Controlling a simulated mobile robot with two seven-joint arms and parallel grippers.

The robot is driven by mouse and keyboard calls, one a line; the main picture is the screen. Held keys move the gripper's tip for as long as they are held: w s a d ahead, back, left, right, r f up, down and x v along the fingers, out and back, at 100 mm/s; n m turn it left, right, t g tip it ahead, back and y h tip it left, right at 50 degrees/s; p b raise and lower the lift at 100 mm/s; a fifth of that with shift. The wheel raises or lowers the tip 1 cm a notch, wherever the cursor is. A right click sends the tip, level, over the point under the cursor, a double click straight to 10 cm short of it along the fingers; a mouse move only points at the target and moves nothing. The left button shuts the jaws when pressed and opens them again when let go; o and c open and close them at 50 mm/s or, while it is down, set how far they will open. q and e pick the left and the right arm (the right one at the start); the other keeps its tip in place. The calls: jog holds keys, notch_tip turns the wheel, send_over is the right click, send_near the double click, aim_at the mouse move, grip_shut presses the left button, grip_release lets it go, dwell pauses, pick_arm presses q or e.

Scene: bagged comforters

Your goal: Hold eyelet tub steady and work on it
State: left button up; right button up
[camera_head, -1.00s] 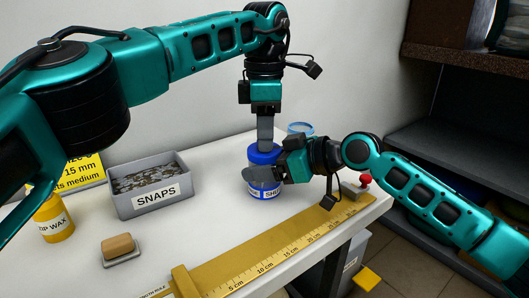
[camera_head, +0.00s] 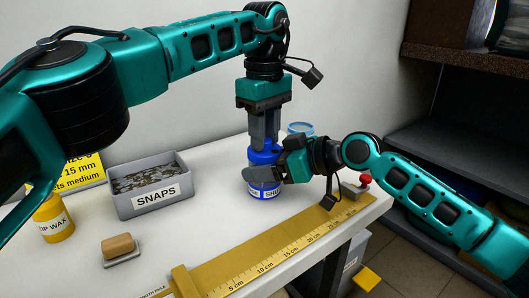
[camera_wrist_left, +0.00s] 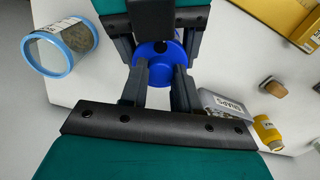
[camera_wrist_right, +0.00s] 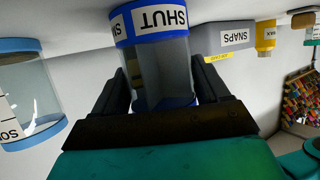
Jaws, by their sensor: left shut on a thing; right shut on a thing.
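The eyelet tub (camera_head: 264,194) stands upright on the white bench, clear-walled with a blue lid (camera_head: 262,157) and a blue band. Its label reads SHUT in the right wrist view (camera_wrist_right: 163,20). My left gripper (camera_head: 264,147) points straight down and is shut on the lid from above; the left wrist view shows its fingers either side of the blue lid top (camera_wrist_left: 153,77). My right gripper (camera_head: 266,175) comes in from the right and is shut around the tub's body below the lid, hiding part of it.
A second clear blue-rimmed tub (camera_head: 300,128) stands close behind. A grey SNAPS bin (camera_head: 150,187), a yellow wax pot (camera_head: 53,219) and a brown block (camera_head: 118,245) are at left. A yellow ruler (camera_head: 270,262) runs along the front edge. A red-knobbed device (camera_head: 364,180) sits at right.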

pick_arm(q)
jog(key=m, duration=0.3)
jog(key=shift+m, duration=0.4)
pick_arm(e)
jog(key=shift+f, duration=0.1)
pick_arm(q)
jog(key=o, duration=1.4)
jog(key=shift+r, duration=3)
pick_arm(e)
jog(key=o, duration=1)
jog(key=shift+o, duration=0.2)
